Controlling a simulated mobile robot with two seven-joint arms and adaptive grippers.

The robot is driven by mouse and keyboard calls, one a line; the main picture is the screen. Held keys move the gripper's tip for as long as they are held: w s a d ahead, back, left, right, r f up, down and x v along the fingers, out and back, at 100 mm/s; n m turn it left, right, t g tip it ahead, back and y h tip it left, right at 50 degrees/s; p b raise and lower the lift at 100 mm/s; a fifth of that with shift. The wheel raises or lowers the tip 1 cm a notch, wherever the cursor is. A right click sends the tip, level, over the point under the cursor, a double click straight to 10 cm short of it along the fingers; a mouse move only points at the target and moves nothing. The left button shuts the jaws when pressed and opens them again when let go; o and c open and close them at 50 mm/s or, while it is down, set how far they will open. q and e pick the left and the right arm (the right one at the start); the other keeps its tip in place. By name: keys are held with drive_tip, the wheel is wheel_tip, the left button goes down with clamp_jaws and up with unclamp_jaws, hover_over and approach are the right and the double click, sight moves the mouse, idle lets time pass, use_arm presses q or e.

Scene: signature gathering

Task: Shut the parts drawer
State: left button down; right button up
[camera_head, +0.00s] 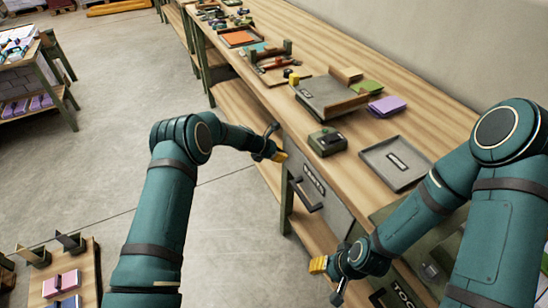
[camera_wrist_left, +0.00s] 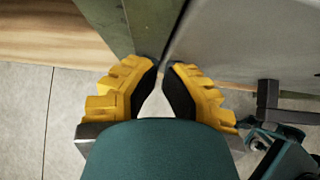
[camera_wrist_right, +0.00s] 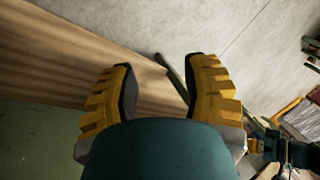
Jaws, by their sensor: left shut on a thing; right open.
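The parts drawer (camera_head: 335,200) has a grey front with a label and a dark bar handle (camera_head: 303,196), under the workbench top. I cannot tell how far out it stands. My left gripper (camera_head: 281,157) is at the upper left edge of this front. In the left wrist view its yellow fingers (camera_wrist_left: 161,68) are close together at the edge of the grey drawer front (camera_wrist_left: 235,40), beside a green panel (camera_wrist_left: 130,22); the exact contact is hidden. My right gripper (camera_head: 319,265) is open and empty, below and right of the handle; its parted fingers show in the right wrist view (camera_wrist_right: 160,72).
A second labelled drawer (camera_head: 384,299) is lower right, partly behind my right arm. The workbench top (camera_head: 435,110) holds a grey tray (camera_head: 391,176), a green box (camera_head: 326,142) and several other items. Open floor (camera_head: 90,165) lies to the left.

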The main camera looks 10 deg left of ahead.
use_arm(q)
drive_tip(key=shift+d, duration=0.1)
idle(0.3)
drive_tip(key=s+a+f+p+v, duration=0.1)
drive_tip(key=a+f+v, duration=0.1)
drive_tip(key=v, duration=1.1)
drive_tip(key=shift+p, duration=0.35)
use_arm(e)
drive_tip(key=shift+s+a+r, duration=0.2)
drive_tip(key=shift+s+r, duration=0.45)
drive_tip(key=shift+r, duration=0.15)
